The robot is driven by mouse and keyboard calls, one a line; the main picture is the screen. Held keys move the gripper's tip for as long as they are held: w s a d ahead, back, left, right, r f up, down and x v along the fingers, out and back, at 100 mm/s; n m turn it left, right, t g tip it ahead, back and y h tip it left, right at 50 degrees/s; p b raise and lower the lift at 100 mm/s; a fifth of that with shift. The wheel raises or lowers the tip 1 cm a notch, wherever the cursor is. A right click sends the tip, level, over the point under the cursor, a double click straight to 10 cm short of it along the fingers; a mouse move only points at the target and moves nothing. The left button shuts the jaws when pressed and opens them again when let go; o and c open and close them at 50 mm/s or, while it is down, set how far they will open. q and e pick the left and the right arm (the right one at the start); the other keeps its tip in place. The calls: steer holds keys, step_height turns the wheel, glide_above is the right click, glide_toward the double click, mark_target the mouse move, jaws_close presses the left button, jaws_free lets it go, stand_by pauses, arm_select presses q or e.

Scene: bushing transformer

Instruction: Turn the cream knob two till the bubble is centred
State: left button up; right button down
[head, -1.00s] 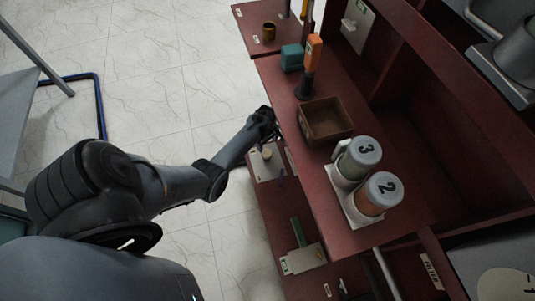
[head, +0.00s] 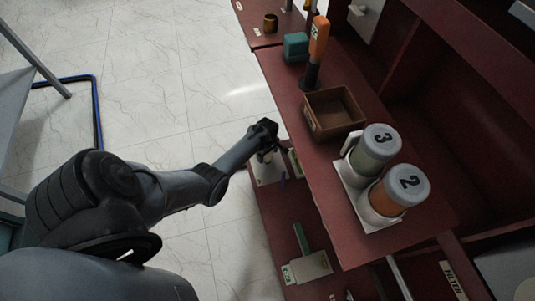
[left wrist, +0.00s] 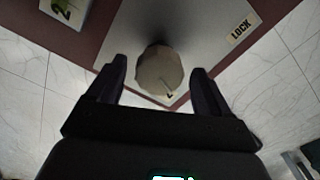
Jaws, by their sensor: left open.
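The cream knob (left wrist: 160,72) is a faceted knob with a dark pointer line, on a grey plate (left wrist: 205,30) in the left wrist view. My left gripper (left wrist: 158,78) is open, with one finger on each side of the knob; contact cannot be told. In the head view my left gripper (head: 266,130) is over the plate (head: 268,173) on the lower shelf and partly hides the knob. No bubble can be made out. My right gripper is not in view.
A LOCK label (left wrist: 241,27) is on the plate. The red upper shelf beside my gripper holds a brown box (head: 333,113), jars marked 3 (head: 376,150) and 2 (head: 400,190), and an orange-handled tool (head: 318,45). A green-handled plate (head: 305,267) lies below.

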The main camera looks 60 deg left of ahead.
arm_select(q)
steer(key=c, duration=1)
steer(key=shift+c, duration=0.2)
steer(key=shift+r+m+p, duration=0.15)
steer(key=shift+m+p, duration=0.7)
steer(key=shift+m, duration=0.25)
steer(key=m+p, duration=0.1)
steer(key=m, duration=0.2)
steer(key=shift+m, duration=0.3)
steer(key=m+p, duration=0.1)
steer(key=m, duration=0.2)
steer(key=shift+m, duration=0.3)
steer(key=m, duration=0.4)
steer(key=shift+f, duration=0.2)
